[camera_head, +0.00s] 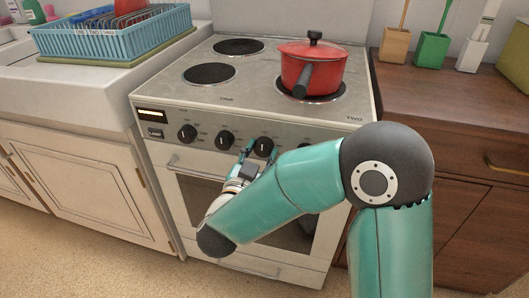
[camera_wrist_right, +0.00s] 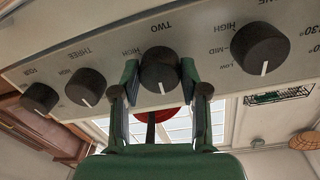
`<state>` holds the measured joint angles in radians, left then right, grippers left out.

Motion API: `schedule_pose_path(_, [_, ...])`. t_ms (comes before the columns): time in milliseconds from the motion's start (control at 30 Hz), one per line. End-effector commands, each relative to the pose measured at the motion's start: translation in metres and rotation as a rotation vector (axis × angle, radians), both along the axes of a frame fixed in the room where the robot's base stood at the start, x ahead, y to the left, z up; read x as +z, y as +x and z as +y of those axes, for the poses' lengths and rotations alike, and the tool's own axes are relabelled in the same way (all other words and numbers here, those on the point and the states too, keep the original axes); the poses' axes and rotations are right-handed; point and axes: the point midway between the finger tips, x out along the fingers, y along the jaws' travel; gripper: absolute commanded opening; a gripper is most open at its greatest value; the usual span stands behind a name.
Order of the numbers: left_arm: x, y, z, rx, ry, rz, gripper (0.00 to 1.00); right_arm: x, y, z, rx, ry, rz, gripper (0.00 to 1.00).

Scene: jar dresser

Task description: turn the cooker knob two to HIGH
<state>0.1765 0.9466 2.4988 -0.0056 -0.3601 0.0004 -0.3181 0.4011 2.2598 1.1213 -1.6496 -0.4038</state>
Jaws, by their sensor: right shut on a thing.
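Cooker knob two (camera_wrist_right: 159,72) is a dark round knob with a white pointer line, under the upside-down label TWO in the right wrist view. Its pointer points straight down in that picture, and a HIGH label (camera_wrist_right: 132,51) is printed to its left. In the head view the knob (camera_head: 264,146) is on the front panel of the cooker (camera_head: 150,95). My right gripper (camera_head: 260,149) has its green fingers on both sides of this knob, shut on it; the fingers also show in the right wrist view (camera_wrist_right: 160,84). My left gripper is not in view.
Knob one (camera_wrist_right: 260,49) and knob three (camera_wrist_right: 86,87) flank knob two, with knob four (camera_wrist_right: 39,98) farther left. A red pot (camera_head: 325,74) stands on a front burner, its handle toward the panel. A blue dish rack (camera_head: 85,43) is at the left.

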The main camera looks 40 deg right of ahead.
Motion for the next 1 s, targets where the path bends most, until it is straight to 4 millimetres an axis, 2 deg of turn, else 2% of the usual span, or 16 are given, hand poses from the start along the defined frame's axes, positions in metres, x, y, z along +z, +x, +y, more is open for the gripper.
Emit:
schedule_pose_path(267, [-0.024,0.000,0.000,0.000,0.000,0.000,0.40,-0.006,-0.001,0.002,0.004,0.121,-0.135,0.09])
schedule_pose_path(1000, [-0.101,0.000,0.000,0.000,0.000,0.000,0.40,-0.008,0.000,0.003,0.004,0.577,-0.664,0.09])
